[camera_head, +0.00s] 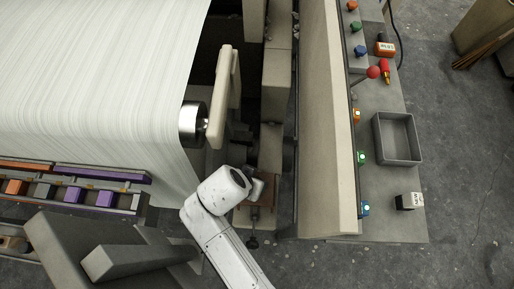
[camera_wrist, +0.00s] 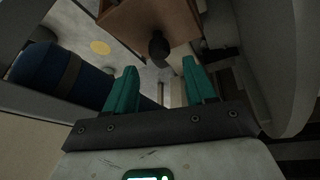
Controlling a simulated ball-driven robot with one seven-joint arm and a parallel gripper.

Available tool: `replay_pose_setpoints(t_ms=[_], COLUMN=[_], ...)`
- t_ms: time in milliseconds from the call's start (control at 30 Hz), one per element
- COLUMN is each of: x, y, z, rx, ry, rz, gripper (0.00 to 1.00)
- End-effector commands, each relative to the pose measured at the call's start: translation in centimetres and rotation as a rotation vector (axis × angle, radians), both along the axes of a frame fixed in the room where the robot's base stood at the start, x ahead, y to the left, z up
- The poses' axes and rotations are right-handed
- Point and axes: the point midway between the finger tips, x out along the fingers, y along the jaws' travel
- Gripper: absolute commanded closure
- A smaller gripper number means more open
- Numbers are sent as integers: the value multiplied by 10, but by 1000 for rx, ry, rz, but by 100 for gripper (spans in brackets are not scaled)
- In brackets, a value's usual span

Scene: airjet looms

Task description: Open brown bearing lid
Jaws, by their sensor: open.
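The brown bearing lid (camera_wrist: 150,18) shows at the top of the wrist view, with a dark round knob (camera_wrist: 158,46) sticking out from it. My gripper (camera_wrist: 160,68) has its two green fingers apart, with the knob showing beyond and between the fingertips. I see no contact, and the exact gap is hard to tell. In the head view a brown part (camera_head: 257,219), which looks like the same lid, sits low in the gap right of the white thread sheet. My white wrist hides part of it and most of the gripper there.
A beige lever-like plate (camera_head: 222,100) and a metal roller end (camera_head: 193,123) stand above my wrist. A tall beige panel (camera_head: 322,120) bounds the right. Beyond it a shelf holds buttons and a grey tray (camera_head: 397,138). In the wrist view a blue cylinder (camera_wrist: 62,72) lies left.

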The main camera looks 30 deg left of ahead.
Motion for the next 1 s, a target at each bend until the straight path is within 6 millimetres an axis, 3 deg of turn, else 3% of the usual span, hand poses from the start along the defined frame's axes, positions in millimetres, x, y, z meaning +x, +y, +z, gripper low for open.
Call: replay_pose_setpoints(t_ms=[100, 300, 700, 1000], x=[9, 17, 20, 19], y=[-1, -2, -3, -3], z=[-19, -40, -46, -46], rx=[-2, -1, 1, 0], ry=[1, 1, 0, 0], rz=[-2, 0, 0, 0], gripper=[45, 45, 45, 74])
